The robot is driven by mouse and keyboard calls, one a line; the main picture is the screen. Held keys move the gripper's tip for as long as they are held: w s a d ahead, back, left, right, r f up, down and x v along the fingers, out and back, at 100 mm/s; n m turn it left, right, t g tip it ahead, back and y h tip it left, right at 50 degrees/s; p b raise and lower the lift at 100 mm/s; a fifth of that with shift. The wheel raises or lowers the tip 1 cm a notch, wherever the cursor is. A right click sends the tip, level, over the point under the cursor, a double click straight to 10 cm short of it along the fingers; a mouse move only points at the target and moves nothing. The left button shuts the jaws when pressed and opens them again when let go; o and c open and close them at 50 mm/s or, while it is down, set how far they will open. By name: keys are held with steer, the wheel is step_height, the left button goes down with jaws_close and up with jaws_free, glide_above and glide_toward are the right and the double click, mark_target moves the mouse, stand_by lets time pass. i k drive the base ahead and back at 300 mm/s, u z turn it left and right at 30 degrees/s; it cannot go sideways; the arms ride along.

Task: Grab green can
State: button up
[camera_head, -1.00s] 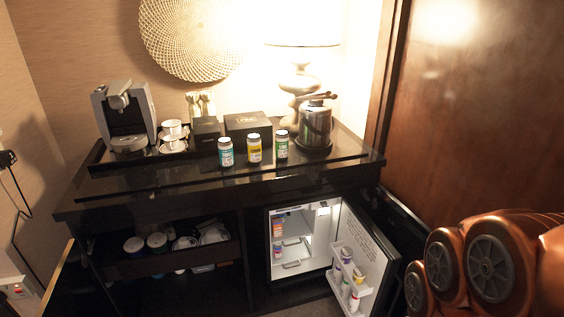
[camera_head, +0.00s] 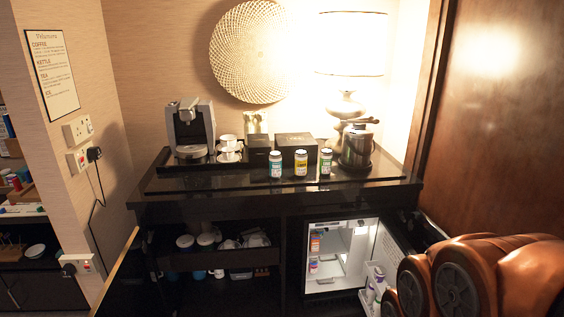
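Three small cans stand upright in a row near the front of the black counter (camera_head: 210,207). The rightmost is the green can (camera_head: 325,164), with a green label and a pale lid. A yellow-labelled can (camera_head: 300,163) stands to its left, and a teal-labelled can (camera_head: 275,165) stands left of that. My gripper is not visible; only copper-coloured links of my arm show at the lower right, apart from the cans.
A metal ice bucket (camera_head: 356,150) stands just right of the green can, and a dark box (camera_head: 296,143) stands behind the cans. A coffee machine (camera_head: 191,130) and cups (camera_head: 229,147) are at the left. The mini fridge (camera_head: 338,262) below is open, its door (camera_head: 392,257) swung out near my arm.

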mark_target(326, 155)
steer(key=u, duration=0.45)
steer(key=i, duration=0.55)
steer(key=u, duration=0.25)
